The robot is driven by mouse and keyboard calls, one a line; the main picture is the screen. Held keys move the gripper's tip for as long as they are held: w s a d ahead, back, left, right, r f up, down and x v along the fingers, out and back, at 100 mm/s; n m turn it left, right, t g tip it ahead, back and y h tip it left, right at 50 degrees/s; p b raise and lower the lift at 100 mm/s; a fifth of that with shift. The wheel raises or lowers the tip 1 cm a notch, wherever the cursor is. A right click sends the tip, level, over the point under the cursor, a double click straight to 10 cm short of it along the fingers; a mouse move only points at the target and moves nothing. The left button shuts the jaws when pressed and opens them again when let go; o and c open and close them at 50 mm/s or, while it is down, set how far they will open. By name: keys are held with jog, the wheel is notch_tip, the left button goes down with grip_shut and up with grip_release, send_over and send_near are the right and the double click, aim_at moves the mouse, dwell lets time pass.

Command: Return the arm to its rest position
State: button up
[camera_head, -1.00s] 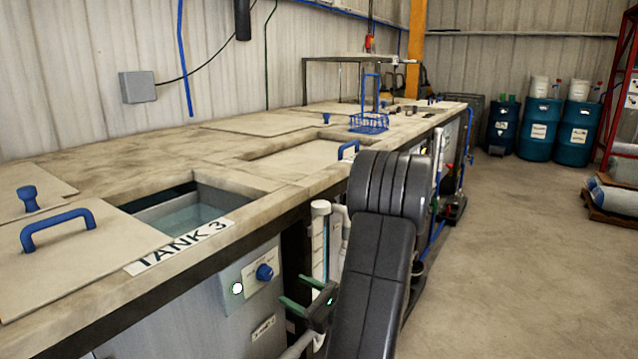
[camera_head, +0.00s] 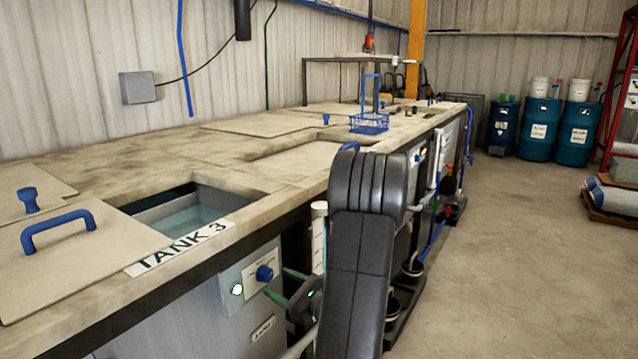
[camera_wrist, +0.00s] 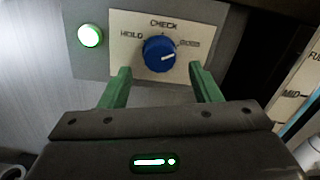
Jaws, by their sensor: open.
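My gripper (camera_head: 283,284) is low in front of the bench, beside the grey control panel of tank 3. Its green fingers are apart and empty. In the wrist view, my gripper (camera_wrist: 160,88) has its fingertips on either side of and below a blue knob (camera_wrist: 158,54), with a gap to each. The knob's white mark points right, between the words CHECK and an angled, hard-to-read word. The knob also shows in the head view (camera_head: 264,273). A lit green lamp (camera_wrist: 90,36) is left of the knob. My dark arm hides part of the bench front.
Tank 3's opening (camera_head: 190,212) holds liquid, with its blue-handled lid (camera_head: 75,255) pushed left. A blue basket (camera_head: 369,123) stands farther along the bench. A level gauge (camera_wrist: 295,92) is right of my gripper.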

aim_at(269, 278)
jog(key=x, duration=0.3)
jog(key=shift+w+a, duration=0.1)
jog(key=shift+a, duration=0.2)
jog(key=shift+d+f+n+b, duration=0.15)
jog(key=shift+n+b, duration=0.2)
jog(key=shift+n, duration=0.15)
jog(key=shift+d+n+b, duration=0.1)
jog(key=shift+n+b, duration=0.25)
jog(key=shift+n, duration=0.65)
jog(key=n+b, duration=0.1)
jog(key=n, duration=0.2)
jog(key=shift+w+n+y, duration=0.1)
jog(key=shift+n+y, duration=0.2)
jog(key=n, duration=0.3)
jog(key=shift+r+n+g, duration=0.25)
jog(key=shift+n+g, duration=0.05)
jog(key=n+p, duration=0.1)
jog(key=n, duration=0.4)
jog(key=shift+r, duration=0.2)
jog(key=shift+n+g+p, duration=0.3)
jog(key=shift+n+p, duration=1.15)
jog(key=shift+n, duration=1.15)
jog(key=shift+d, duration=0.1)
